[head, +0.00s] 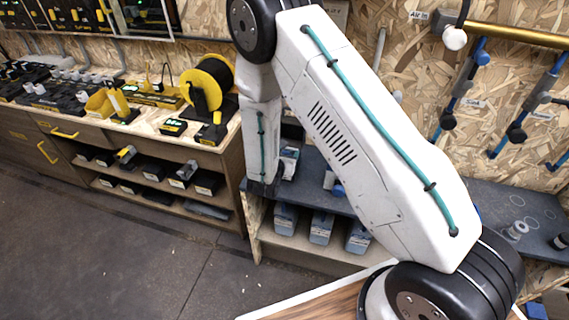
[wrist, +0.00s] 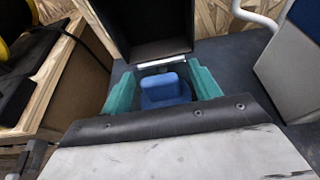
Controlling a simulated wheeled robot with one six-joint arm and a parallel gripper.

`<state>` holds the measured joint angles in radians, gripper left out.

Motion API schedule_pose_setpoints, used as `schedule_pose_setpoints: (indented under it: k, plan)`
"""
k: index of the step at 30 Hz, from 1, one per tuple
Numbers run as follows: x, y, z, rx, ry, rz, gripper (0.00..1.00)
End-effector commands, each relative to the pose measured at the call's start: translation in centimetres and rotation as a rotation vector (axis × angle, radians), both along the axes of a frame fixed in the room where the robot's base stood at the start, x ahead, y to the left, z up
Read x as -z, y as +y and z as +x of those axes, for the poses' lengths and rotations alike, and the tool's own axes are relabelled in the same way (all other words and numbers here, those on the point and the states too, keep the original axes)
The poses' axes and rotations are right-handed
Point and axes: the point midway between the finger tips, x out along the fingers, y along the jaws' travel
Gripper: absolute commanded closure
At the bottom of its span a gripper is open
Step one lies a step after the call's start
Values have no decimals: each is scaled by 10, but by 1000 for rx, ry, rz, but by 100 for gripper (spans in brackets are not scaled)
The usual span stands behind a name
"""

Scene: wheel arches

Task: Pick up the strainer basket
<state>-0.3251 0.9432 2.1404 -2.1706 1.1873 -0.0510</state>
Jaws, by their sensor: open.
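My gripper (wrist: 163,92) is open, with its two teal fingers apart. A blue object with a raised block on top (wrist: 166,88) shows between and beyond the fingers in the wrist view. I cannot tell whether it is the strainer basket or whether the fingers touch it. In the head view my arm reaches down to the grey shelf, and the fingertips cannot be made out there. A small pale, see-through or metal cylinder (head: 516,231) stands on the shelf at the right. It is too small to identify.
A dark open-fronted box (wrist: 150,35) stands just beyond the blue object. The grey shelf (head: 310,190) has several grey-blue bins below it. A wooden bench (head: 225,143) with a yellow reel (head: 207,85) is at the left. The floor in front is clear.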

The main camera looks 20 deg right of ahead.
Motion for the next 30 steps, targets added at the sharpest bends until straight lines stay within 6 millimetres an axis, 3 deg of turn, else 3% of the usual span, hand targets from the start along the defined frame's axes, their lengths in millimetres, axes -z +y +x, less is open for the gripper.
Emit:
schedule_pose_setpoints:
  k: [2,3,8,20,30]
  plan:
    - [0,0,0,0,0,0,38]
    - [0,0,0,0,0,0,44]
    - [0,0,0,0,0,0,87]
    - [-6,0,0,1,-2,1,87]
    - [-56,0,0,1,-5,1,87]
